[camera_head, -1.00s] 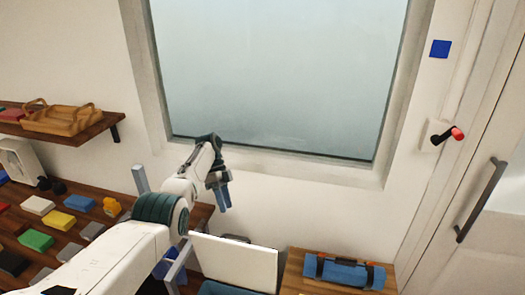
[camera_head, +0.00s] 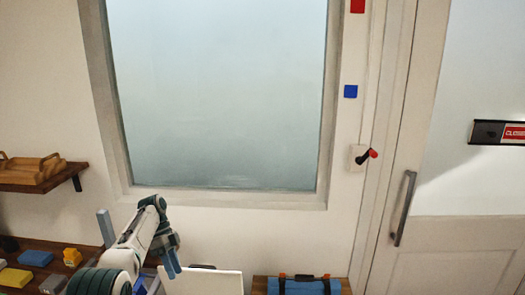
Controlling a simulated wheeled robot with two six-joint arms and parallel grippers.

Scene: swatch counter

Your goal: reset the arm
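My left arm comes in from the bottom left, with a white link and a dark green joint band. My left gripper (camera_head: 173,267) hangs at its end with blue fingers pointing down, in front of the wall below the window. I see nothing held in it. The fingers are small and overlap from this angle, so their gap is unclear. My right gripper is out of view.
A white panel (camera_head: 203,283) stands close to the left gripper. A blue case (camera_head: 305,287) lies right of it. A wooden counter with coloured swatches (camera_head: 36,258) is at left, below a shelf (camera_head: 45,182). A door (camera_head: 455,250) with a handle (camera_head: 404,208) is at right.

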